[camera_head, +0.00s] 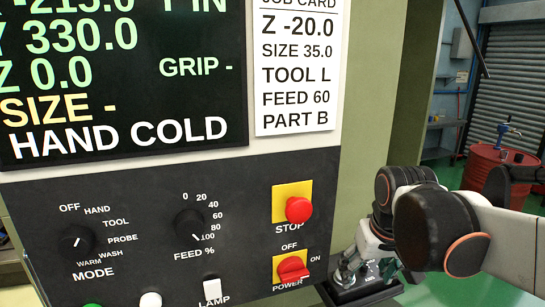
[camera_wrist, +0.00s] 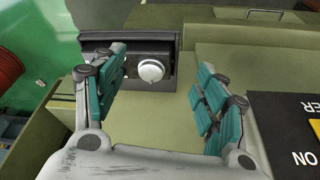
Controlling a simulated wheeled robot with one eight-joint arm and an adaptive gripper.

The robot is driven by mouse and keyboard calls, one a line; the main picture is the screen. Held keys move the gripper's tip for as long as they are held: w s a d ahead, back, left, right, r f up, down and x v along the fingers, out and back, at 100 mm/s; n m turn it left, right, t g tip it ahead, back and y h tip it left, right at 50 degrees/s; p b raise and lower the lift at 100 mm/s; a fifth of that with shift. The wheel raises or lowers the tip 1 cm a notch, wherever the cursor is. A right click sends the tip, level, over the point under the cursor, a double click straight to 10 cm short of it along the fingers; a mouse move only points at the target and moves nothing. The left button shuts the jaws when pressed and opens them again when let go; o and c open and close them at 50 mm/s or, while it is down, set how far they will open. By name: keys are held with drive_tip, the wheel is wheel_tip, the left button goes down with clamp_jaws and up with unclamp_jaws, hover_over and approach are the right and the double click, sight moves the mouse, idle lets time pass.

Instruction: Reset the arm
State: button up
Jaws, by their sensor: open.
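My gripper (camera_wrist: 163,70) is open in the wrist view, its teal-padded fingers apart with nothing held between them. A round silver knob (camera_wrist: 151,69) on a dark box (camera_wrist: 150,42) shows between the fingers, nearer the left one. I cannot tell how far beyond the fingertips it is. In the head view, my gripper (camera_head: 365,262) is low at the right of the control panel (camera_head: 140,210), partly hidden by my own arm. The screen (camera_head: 120,75) reads "HAND COLD", "GRIP -" and "SIZE -".
The panel carries a mode knob (camera_head: 75,242), a feed knob (camera_head: 189,224), a red stop button (camera_head: 298,209), a red power switch (camera_head: 292,268) and a lamp switch (camera_head: 212,290). A job card (camera_head: 297,65) is above. A red drum (camera_head: 490,168) stands at far right, on green floor.

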drive_tip(key=s+f+t+b, duration=0.3)
drive_tip(key=s+f+b, duration=0.3)
drive_tip(key=s+f, duration=0.3)
drive_tip(key=shift+s+m+t, duration=0.4)
drive_tip(key=shift+s, duration=0.8)
drive_tip(key=shift+f, duration=0.1)
idle(1.3)
